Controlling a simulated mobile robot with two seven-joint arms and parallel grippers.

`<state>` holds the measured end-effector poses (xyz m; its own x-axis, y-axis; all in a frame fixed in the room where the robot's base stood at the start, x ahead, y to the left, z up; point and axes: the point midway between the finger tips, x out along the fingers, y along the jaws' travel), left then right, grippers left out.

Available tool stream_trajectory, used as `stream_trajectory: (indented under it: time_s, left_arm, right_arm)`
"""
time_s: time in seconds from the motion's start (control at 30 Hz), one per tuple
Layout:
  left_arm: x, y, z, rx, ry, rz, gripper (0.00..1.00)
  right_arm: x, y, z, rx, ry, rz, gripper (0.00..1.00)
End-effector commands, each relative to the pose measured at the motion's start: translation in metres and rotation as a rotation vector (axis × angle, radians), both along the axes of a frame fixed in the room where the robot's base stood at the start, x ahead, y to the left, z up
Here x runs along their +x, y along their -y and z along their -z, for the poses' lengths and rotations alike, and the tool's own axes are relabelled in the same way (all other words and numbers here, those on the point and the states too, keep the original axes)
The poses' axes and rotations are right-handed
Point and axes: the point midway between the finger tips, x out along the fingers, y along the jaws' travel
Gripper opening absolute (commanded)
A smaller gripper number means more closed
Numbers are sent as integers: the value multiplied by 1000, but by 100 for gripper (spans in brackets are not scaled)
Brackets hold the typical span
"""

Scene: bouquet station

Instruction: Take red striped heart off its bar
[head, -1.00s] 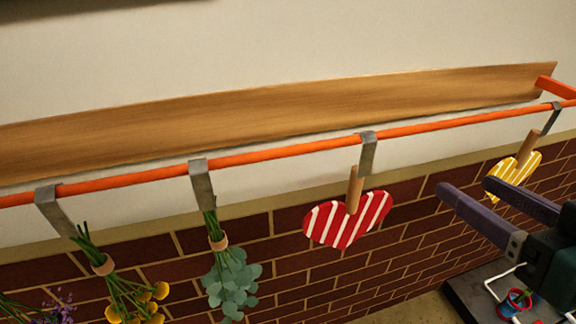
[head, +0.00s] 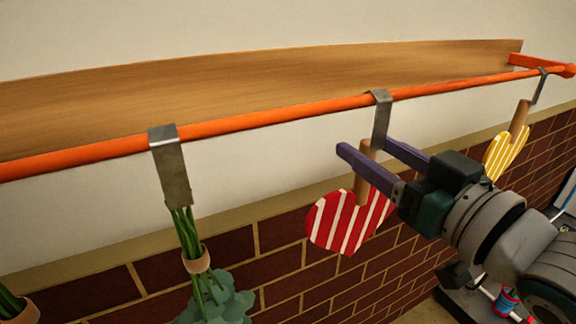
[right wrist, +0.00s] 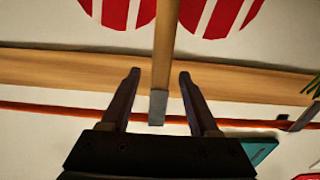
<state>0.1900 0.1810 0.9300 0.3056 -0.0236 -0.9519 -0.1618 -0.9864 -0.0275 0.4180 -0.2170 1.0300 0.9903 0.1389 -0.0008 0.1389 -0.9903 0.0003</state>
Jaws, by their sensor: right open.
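The red and white striped heart (head: 340,222) hangs from the orange bar (head: 280,117) by a metal hook (head: 381,120), with a wooden stick (head: 361,186) between hook and heart. My right gripper (head: 370,148) is open, with its purple fingers on either side of the stick just below the hook. In the right wrist view the stick (right wrist: 165,50) passes between the fingers (right wrist: 160,75) with a gap on each side. The heart (right wrist: 218,14) is at the top of that view. My left gripper is not in view.
A yellow striped heart (head: 505,152) hangs on the bar to the right, beyond my gripper. Green eucalyptus stems (head: 186,232) hang from a hook at left. A wooden board (head: 250,92) runs along the wall behind the bar. The bar between the eucalyptus and red heart is clear.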

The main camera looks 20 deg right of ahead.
Motion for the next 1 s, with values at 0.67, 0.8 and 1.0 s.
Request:
stream_trajectory:
  time_s: [0.67,0.8,1.0]
  left_arm:
    - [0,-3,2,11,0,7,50]
    - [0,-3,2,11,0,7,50]
    - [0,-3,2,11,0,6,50]
  right_arm:
    - [38,-5,0,1,0,0,47]
    - [38,-5,0,1,0,0,31]
    - [38,-5,0,0,0,0,8]
